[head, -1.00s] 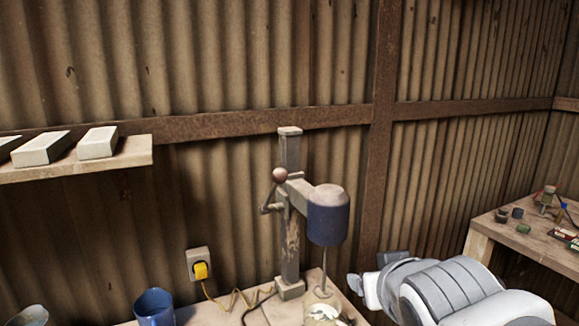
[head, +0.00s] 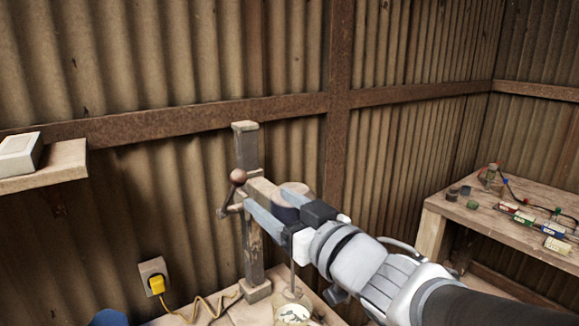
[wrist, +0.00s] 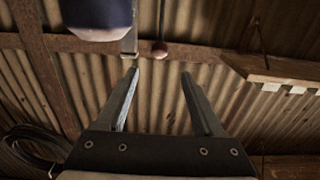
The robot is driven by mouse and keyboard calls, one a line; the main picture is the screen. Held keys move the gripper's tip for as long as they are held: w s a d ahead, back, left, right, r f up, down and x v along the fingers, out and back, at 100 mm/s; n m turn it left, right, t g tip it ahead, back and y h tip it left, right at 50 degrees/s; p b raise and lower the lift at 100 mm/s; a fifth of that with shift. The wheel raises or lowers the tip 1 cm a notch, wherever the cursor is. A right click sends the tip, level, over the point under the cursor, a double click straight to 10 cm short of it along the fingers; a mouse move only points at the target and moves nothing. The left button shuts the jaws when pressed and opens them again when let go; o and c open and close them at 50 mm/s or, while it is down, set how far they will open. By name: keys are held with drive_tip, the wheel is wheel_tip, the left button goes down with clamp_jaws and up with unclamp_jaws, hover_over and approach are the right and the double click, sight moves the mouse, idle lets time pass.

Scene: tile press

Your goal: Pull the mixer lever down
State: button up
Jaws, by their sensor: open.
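The mixer is an upright wooden post (head: 253,255) with a motor drum (head: 293,189), now mostly hidden behind my gripper. Its lever (head: 230,208) stands up on the post's left side and ends in a reddish-brown ball knob (head: 238,177). My gripper (head: 264,197) is open and empty, its fingers pointing at the lever from the right. In the wrist view the knob (wrist: 160,49) lies beyond the fingertips (wrist: 160,73), roughly centred between them and apart from them. The drum (wrist: 97,20) shows at that view's upper left.
A tub (head: 293,314) stands under the mixer on the bench. A yellow plug (head: 157,285) with a cord sits in the wall socket. A shelf (head: 50,172) with a pale block (head: 18,155) is at left. A side table (head: 500,230) with small parts is at right.

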hover_over(229, 197)
drive_tip(key=d, duration=0.1)
drive_tip(key=shift+s+d, duration=0.1)
drive_tip(key=shift+s, duration=0.35)
clamp_jaws()
idle(1.4)
